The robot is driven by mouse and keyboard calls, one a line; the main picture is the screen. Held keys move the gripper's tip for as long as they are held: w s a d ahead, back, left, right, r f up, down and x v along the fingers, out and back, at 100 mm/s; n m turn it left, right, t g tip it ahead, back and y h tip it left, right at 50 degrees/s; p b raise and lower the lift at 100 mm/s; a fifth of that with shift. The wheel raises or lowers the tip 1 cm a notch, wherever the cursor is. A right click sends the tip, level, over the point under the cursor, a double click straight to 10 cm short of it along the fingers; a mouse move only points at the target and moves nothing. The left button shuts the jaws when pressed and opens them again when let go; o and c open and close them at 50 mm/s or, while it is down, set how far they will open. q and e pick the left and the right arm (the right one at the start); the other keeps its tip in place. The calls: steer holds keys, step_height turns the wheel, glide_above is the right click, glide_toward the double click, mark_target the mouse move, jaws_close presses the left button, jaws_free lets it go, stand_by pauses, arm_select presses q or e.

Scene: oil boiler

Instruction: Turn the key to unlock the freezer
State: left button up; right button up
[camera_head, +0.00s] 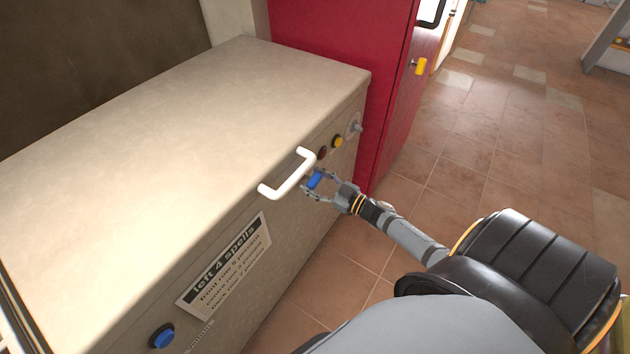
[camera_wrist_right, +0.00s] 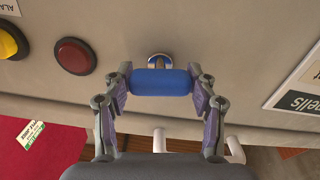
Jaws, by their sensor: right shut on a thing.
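The freezer (camera_head: 190,110) is a long beige chest with a flat lid and a white handle (camera_head: 288,172) at its front edge. A blue key (camera_head: 315,180) sticks out of the front face just below and right of the handle. My right gripper (camera_head: 316,184) is shut on the blue key, one finger at each end of its grip. In the right wrist view the key's blue grip (camera_wrist_right: 162,82) lies level across the picture, in front of a round metal lock (camera_wrist_right: 159,60). My left gripper is not in view.
A red button (camera_head: 321,153), a yellow button (camera_head: 337,141) and a grey knob (camera_head: 355,127) sit beside the key. A blue button (camera_head: 162,336) and a printed sign (camera_head: 228,266) are lower left. A red cabinet (camera_head: 340,50) stands behind. Tiled floor is clear at right.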

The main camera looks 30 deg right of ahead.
steer(key=n, duration=0.3)
steer(key=shift+n, duration=0.3)
steer(key=n, duration=0.4)
steer(key=shift+n, duration=0.3)
steer(key=n, duration=0.4)
steer(key=shift+n, duration=2.1)
steer(key=o, duration=1.2)
steer(key=shift+c, duration=0.2)
steer(key=v, duration=1.2)
steer(key=shift+d+f, duration=0.1)
steer(key=shift+f, duration=0.05)
